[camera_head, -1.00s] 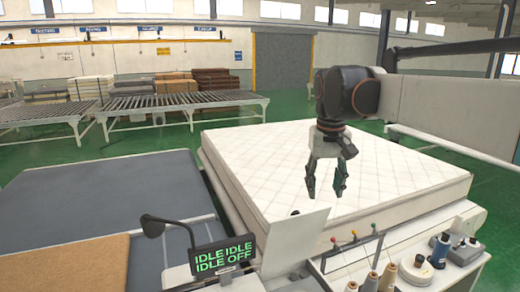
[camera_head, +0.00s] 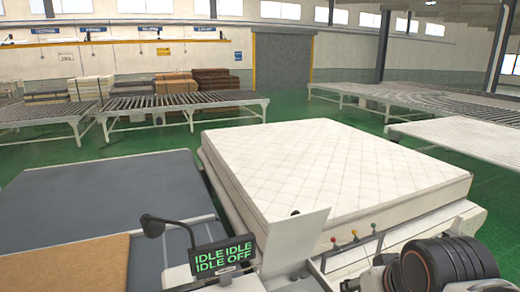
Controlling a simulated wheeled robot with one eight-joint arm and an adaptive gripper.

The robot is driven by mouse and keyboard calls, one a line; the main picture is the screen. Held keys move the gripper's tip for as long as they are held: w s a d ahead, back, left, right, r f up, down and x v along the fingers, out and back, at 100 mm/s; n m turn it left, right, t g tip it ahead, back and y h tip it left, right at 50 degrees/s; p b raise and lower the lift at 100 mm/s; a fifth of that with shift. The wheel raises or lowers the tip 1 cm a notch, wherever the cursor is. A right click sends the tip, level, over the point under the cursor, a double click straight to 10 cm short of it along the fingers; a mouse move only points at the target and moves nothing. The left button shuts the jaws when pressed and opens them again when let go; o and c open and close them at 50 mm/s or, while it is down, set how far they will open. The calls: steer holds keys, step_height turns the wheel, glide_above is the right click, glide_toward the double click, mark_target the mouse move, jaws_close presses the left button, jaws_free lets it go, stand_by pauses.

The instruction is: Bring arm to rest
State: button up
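My arm (camera_head: 445,265) is folded low at the bottom right corner of the head view, in front of the machine's front edge. Only its dark rounded joint and some pale parts beside it show. My gripper's fingers cannot be made out, so whether they are open or shut does not show. The white quilted mattress (camera_head: 330,165) lies flat on a white machine bed in the middle, with nothing above it.
A display (camera_head: 224,255) reading IDLE IDLE, IDLE OFF stands at the front. A grey table (camera_head: 110,200) with a tan board (camera_head: 65,265) is at left. Roller conveyors (camera_head: 180,101) with stacked slabs stand behind. Green floor (camera_head: 300,108) lies clear between them.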

step_height(320, 180, down, 29)
steer(key=s+b, duration=0.2)
steer(key=b, duration=2.5)
steer(key=shift+t, duration=0.3)
steer(key=shift+d+f, duration=0.1)
steer(key=c, duration=0.3)
